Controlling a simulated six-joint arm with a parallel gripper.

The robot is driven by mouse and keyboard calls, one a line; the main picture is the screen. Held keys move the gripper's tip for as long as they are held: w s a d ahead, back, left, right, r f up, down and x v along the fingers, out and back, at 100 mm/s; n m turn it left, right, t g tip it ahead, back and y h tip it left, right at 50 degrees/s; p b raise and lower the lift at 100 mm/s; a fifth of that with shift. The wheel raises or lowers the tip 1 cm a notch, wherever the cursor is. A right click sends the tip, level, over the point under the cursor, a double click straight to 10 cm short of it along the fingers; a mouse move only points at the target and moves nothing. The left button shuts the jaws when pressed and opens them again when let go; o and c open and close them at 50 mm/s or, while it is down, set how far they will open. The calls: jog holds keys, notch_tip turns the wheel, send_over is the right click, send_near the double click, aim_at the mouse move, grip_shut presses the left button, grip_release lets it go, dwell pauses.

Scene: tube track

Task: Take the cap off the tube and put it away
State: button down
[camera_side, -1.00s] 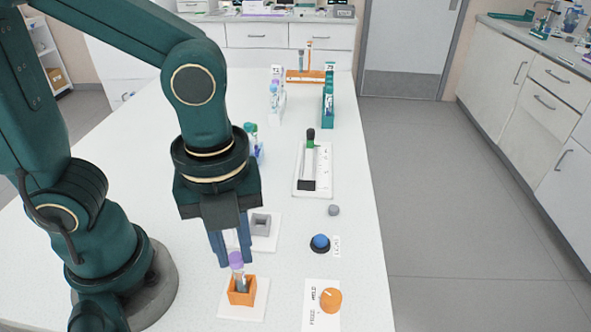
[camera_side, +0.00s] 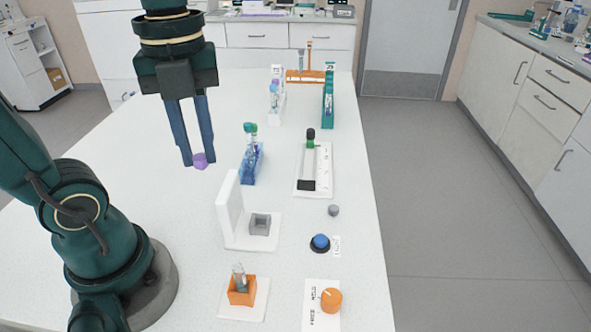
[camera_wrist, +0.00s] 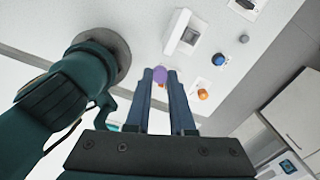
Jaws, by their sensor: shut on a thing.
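My gripper (camera_side: 199,160) is shut on the purple cap (camera_side: 201,161) and holds it high above the left part of the table. The cap also shows between the fingertips in the wrist view (camera_wrist: 160,75). The tube (camera_side: 239,276) stands uncapped in the orange holder (camera_side: 241,294) on a white plate at the front of the table. In the wrist view the tube is mostly hidden behind the cap and fingers.
A grey square socket (camera_side: 260,224) with a white upright panel (camera_side: 231,205) sits behind the holder. A blue button (camera_side: 320,242), an orange knob (camera_side: 331,300), and a blue tube rack (camera_side: 251,165) stand nearby. The table's left part is clear.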

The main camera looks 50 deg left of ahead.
jog(key=shift+w+a+r, duration=0.1)
jog(key=shift+a+r, duration=0.15)
jog(key=shift+r, duration=0.4)
jog(key=shift+s+a+r, duration=0.1)
jog(key=shift+a+r, duration=0.15)
jog(key=shift+r, duration=0.4)
jog(key=shift+w+a+r, duration=0.1)
jog(key=shift+a+r, duration=0.15)
jog(key=shift+r, duration=0.4)
jog(key=shift+w, duration=0.1)
jog(key=w+d+f, duration=0.1)
jog(key=w+f, duration=0.2)
jog(key=w, duration=0.7)
jog(key=shift+m, duration=0.4)
jog(key=w+d+f, duration=0.1)
jog(key=d+f, duration=0.4)
jog(key=w+d+f, duration=0.1)
jog(key=d+f, duration=0.3)
jog(key=d, duration=0.2)
jog(key=w+d+f, duration=0.1)
jog(key=d+f, duration=0.4)
jog(key=d, duration=0.1)
jog(key=shift+w+f, duration=0.25)
jog(key=shift+f, duration=0.05)
jog(key=shift+d+f, duration=0.1)
jog(key=shift+f, duration=1.9)
